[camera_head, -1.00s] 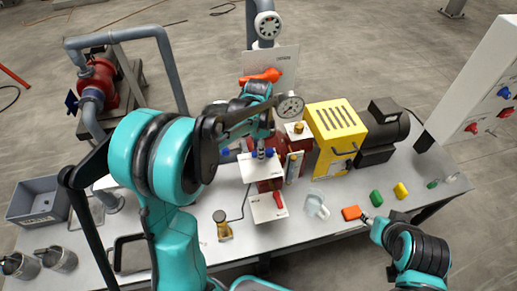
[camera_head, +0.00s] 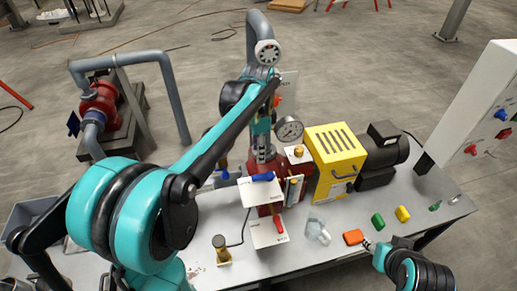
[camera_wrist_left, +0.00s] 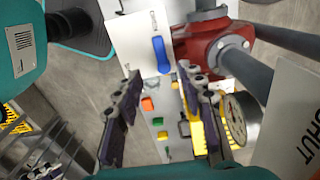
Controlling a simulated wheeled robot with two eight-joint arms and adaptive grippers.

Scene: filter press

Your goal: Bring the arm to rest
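The red valve body (camera_wrist_left: 210,42) and a pressure gauge (camera_head: 289,129) are close to the left gripper. A yellow housing (camera_head: 336,155), black motor (camera_head: 380,163) and control cabinet (camera_head: 480,110) stand to the right. Green (camera_head: 377,220) and yellow (camera_head: 403,213) blocks lie on the bench (camera_head: 440,208).

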